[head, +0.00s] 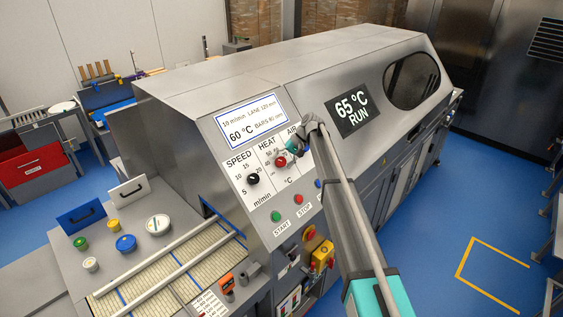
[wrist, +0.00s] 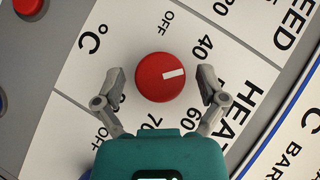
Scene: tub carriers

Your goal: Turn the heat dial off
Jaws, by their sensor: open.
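The heat dial (head: 281,161) is a round red knob on the sloped grey control panel, under the HEAT label. In the wrist view the heat dial (wrist: 153,85) sits between my fingers, its white pointer aimed right, a little below the 40 mark. An OFF mark (wrist: 167,20) is above the dial; 60 and 70 are below, and a finger covers part of the scale. My gripper (wrist: 160,75) is open, one finger each side of the dial with visible gaps. In the head view my gripper (head: 288,152) is at the panel, partly covering the dial's surroundings.
A black speed dial (head: 253,179) is left of the heat dial. The green start button (head: 276,216) and red stop button (head: 298,199) are below. A display (head: 349,108) reads 65 °C RUN. A yellow and red switch (head: 322,256) is lower down.

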